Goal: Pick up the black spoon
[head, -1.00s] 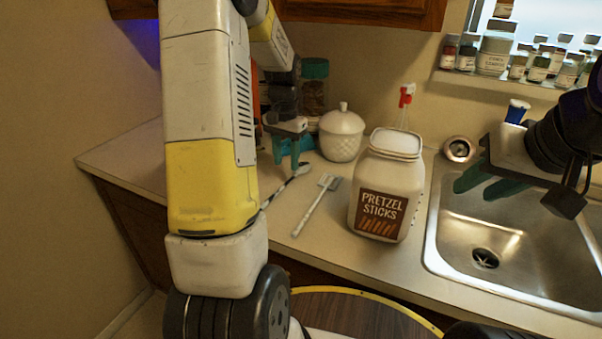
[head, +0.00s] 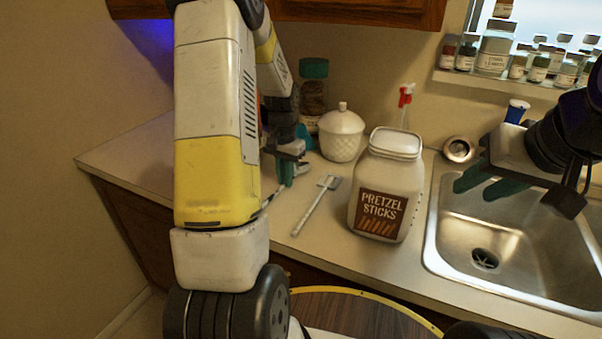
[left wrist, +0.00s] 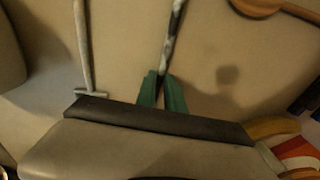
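The black spoon (head: 269,198) lies on the counter, dark with bright glossy streaks. In the head view my left arm and gripper hide most of it. In the left wrist view its handle (left wrist: 173,40) runs up from between the teal fingertips. My left gripper (head: 286,173) is low at the counter, and its fingers (left wrist: 161,76) stand close together on either side of the handle, looking shut on it. Whether the spoon is clear of the counter I cannot tell. My right gripper (head: 473,190) is empty, its fingers apart, above the sink's left edge.
A grey-headed utensil (head: 316,206) lies just right of the spoon. A pretzel sticks jar (head: 384,190), a white lidded pot (head: 341,135) and a green-lidded jar (head: 313,90) stand nearby. The sink (head: 520,245) is to the right. A wooden round-ended utensil (left wrist: 257,6) shows in the wrist view.

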